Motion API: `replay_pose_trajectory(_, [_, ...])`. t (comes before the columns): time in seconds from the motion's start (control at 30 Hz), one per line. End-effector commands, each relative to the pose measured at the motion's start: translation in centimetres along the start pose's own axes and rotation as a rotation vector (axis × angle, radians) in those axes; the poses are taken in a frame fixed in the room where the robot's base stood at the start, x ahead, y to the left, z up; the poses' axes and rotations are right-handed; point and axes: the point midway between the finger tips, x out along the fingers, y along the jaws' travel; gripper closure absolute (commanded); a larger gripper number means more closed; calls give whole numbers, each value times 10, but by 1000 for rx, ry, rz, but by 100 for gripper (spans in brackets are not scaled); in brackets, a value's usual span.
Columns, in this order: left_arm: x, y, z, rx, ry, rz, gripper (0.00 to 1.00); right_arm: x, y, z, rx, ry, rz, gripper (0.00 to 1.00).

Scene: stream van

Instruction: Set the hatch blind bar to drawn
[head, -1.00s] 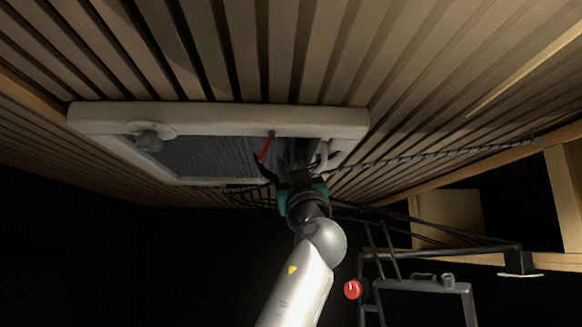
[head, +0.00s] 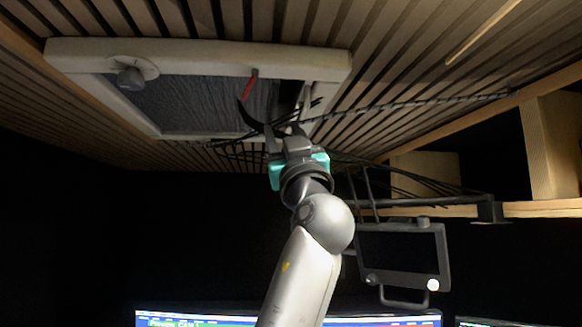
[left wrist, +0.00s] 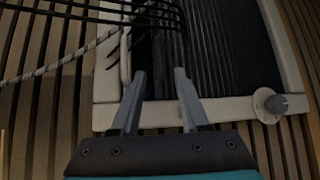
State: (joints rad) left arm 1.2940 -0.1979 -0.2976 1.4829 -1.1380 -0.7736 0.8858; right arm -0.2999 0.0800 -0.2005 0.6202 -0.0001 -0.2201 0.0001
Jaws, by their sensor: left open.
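The hatch is a pale frame (head: 200,52) in the slatted ceiling, and the left wrist view shows part of it (left wrist: 222,109). A dark pleated blind (head: 190,105) fills most of the opening; it also shows in the left wrist view (left wrist: 235,50). A narrow gap lies at the opening's right end in the head view. I cannot clearly pick out the blind bar near that gap. My left gripper (head: 283,130) is open and empty below the hatch's right part; its fingers (left wrist: 160,76) show apart in the left wrist view. My right gripper is out of view.
A red piece (head: 249,86) hangs at the frame. A round knob (head: 130,76) sits on its left. Dark cables (head: 400,178) and a twisted cord (head: 400,112) run near my gripper. A bracketed monitor (head: 403,250) hangs lower right.

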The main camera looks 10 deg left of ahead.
Motion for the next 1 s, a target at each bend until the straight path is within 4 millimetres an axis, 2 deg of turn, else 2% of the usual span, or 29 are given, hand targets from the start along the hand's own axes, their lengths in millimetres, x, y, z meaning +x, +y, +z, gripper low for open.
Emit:
replay_pose_trajectory(0.03, [-13, 0, 3, -4, -1, 1, 55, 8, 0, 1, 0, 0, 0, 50])
replay_pose_trajectory(0.1, [-26, 0, 3, -3, -1, 1, 55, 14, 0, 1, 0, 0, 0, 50])
replay_pose_trajectory(0.3, [-52, 0, 2, -2, -1, 0, 55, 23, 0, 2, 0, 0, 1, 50])
replay_pose_trajectory(0.47, [-59, 0, 0, -1, 0, -1, 55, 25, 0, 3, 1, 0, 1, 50])
replay_pose_trajectory(0.7, [-60, 0, 0, 1, 0, -1, 55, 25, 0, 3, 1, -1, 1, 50])
replay_pose_trajectory(0.77, [-60, 0, 0, 1, -1, -1, 55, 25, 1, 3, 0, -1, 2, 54])
replay_pose_trajectory(0.87, [-62, -4, 11, 5, -25, -3, 55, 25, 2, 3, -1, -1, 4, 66])
replay_pose_trajectory(0.97, [-70, -15, 46, 16, -101, -13, 55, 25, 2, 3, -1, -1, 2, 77])
replay_pose_trajectory(1.0, [-77, -22, 66, 26, -146, -17, 55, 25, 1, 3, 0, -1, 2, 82])
